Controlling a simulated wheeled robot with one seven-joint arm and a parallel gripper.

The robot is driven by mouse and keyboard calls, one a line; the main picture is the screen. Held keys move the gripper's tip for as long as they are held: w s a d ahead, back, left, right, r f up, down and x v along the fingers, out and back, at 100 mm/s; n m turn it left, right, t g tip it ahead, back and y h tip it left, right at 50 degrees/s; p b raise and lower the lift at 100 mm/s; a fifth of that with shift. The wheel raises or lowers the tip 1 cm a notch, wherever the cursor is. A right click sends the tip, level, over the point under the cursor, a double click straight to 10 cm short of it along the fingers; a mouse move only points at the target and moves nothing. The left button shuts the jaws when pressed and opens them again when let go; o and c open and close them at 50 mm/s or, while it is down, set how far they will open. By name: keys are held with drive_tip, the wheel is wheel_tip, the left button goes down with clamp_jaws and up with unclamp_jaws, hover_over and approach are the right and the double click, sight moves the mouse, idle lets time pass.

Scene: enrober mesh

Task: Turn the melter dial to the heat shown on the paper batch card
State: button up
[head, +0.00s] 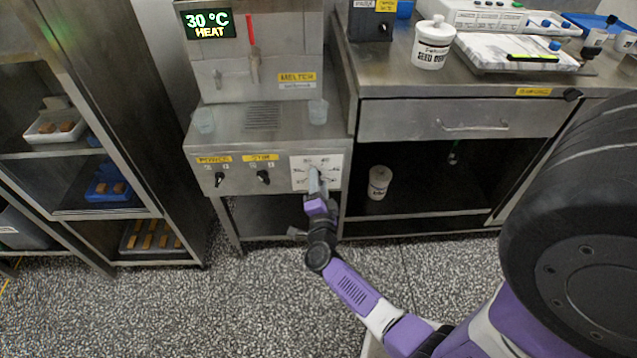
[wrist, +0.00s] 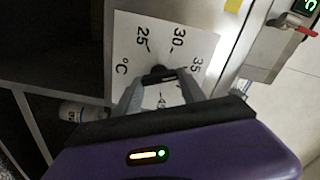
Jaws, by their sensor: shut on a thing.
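The melter (head: 290,88) stands on a steel cabinet, and its green display (head: 208,23) reads 30 °C HEAT. The white dial plate (head: 333,177) is on the right of the cabinet front. In the wrist view the plate (wrist: 205,50) shows 25, 30, 35 and °C. My gripper (head: 315,180) reaches the plate from the front, and its fingers are shut on the dark dial knob (wrist: 158,74). The fingers hide part of the knob and scale, so I cannot tell exactly where its pointer is. I cannot make out a readable batch card.
Two switches, POWER (head: 219,179) and STIR (head: 263,177), sit left of the dial. Clear cups (head: 318,111) stand on the cabinet top. A counter with a SEED jar (head: 432,44) is right, a shelf rack (head: 75,150) left. The speckled floor in front is clear.

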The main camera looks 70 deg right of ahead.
drive_tip(key=o, duration=1.4)
drive_tip(key=shift+c, duration=0.2)
drive_tip(key=shift+s+a, duration=0.1)
drive_tip(key=shift+a, duration=0.05)
drive_tip(key=p+v, duration=0.1)
drive_tip(key=v, duration=0.6)
drive_tip(key=shift+a, duration=0.35)
drive_tip(key=shift+s, duration=0.1)
